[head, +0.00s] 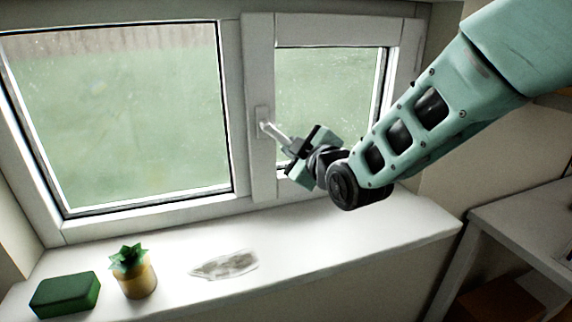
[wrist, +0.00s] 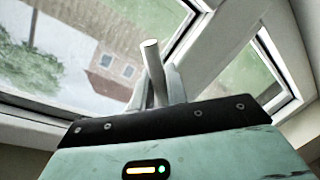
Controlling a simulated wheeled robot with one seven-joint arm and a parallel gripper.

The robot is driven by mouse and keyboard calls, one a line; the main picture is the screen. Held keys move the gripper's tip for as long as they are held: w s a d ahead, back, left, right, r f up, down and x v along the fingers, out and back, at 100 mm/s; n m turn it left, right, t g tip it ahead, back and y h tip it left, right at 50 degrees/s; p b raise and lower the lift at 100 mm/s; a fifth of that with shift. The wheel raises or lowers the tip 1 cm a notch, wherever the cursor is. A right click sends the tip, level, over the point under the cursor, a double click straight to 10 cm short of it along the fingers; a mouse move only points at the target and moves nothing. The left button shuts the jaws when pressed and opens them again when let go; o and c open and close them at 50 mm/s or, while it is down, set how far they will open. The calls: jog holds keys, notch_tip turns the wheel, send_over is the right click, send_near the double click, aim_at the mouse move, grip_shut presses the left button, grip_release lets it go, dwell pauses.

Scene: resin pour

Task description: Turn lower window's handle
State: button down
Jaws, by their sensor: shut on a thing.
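The window handle (head: 274,131) is a pale lever on the upright between the two panes in the head view. It sticks out to the right and slightly down from its base plate. My gripper (head: 289,147) is shut on the handle's free end. In the wrist view the handle (wrist: 152,66) stands up between my gripper's fingers (wrist: 158,92). The smaller right window (head: 325,85) looks closed in its frame. The fingertips are partly hidden in the head view.
The white sill (head: 330,238) runs below the windows. On it are a green block (head: 65,295), a small potted plant (head: 138,280) and a flat, greyish feather-like piece (head: 224,265). The sill's right part is clear.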

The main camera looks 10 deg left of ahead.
jog(key=n, duration=0.1)
jog(key=r+n, duration=0.1)
jog(key=d+r+n+h, duration=0.1)
jog(key=shift+w+r, duration=0.15)
jog(key=shift+w, duration=0.2)
jog(key=shift+w+d+r+n+t+h+p, duration=0.2)
jog(key=shift+r+n+p, duration=0.25)
jog(key=shift+r+n, duration=0.45)
jog(key=shift+d+r+n+t+h+p, duration=0.1)
jog(key=shift+r+n+h+p, duration=0.4)
jog(key=shift+n, duration=0.6)
jog(key=shift+r, duration=0.1)
jog(key=c, duration=1.5)
grip_release()
jog(key=shift+o, duration=0.2)
jog(key=b+v, duration=0.2)
jog(key=v, duration=1.5)
jog(key=shift+s+d, duration=0.15)
jog(key=shift+d, duration=0.05)
